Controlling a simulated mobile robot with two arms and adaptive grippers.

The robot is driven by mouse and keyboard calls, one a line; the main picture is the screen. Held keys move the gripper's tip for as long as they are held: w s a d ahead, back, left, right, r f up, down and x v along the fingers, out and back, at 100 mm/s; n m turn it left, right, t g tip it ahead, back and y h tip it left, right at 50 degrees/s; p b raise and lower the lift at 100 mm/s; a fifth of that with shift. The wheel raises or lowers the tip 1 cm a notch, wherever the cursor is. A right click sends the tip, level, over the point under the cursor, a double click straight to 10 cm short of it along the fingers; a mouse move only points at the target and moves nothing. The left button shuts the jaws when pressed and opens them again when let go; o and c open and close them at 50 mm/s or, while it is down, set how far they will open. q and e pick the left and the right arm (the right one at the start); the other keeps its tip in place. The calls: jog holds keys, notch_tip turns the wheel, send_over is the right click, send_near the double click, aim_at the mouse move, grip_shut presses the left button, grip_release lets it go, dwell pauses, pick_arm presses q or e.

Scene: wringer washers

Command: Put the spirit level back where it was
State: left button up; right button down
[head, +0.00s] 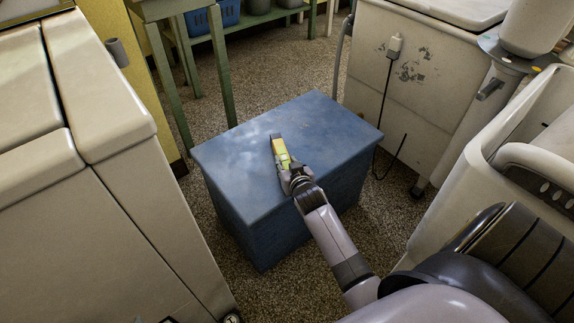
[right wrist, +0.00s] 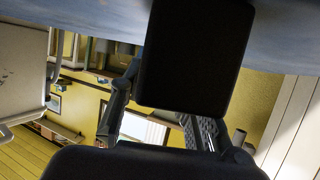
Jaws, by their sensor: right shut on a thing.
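The spirit level (head: 281,152) is a short yellow-green bar with a dark far end, in the middle of the head view. My right gripper (head: 293,176) is shut on its near end. The level shows over the top of a blue chest (head: 233,157). I cannot tell whether it touches the top. In the right wrist view, a dark block (right wrist: 190,55) between the fingers, seemingly the level's end, hides much of the scene. The blue surface shows along the top there. My left gripper is not in view.
A beige washer (head: 100,90) stands close on the left. A white washer (head: 415,75) with a hanging cord stands behind on the right, and a pale open tub (head: 480,180) is at right. A green table (head: 215,55) is behind. Speckled floor (head: 275,70) is clear behind the chest.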

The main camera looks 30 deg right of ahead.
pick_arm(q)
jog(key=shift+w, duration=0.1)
pick_arm(e)
jog(key=c, duration=1.2)
grip_release()
jog(key=shift+f, duration=0.1)
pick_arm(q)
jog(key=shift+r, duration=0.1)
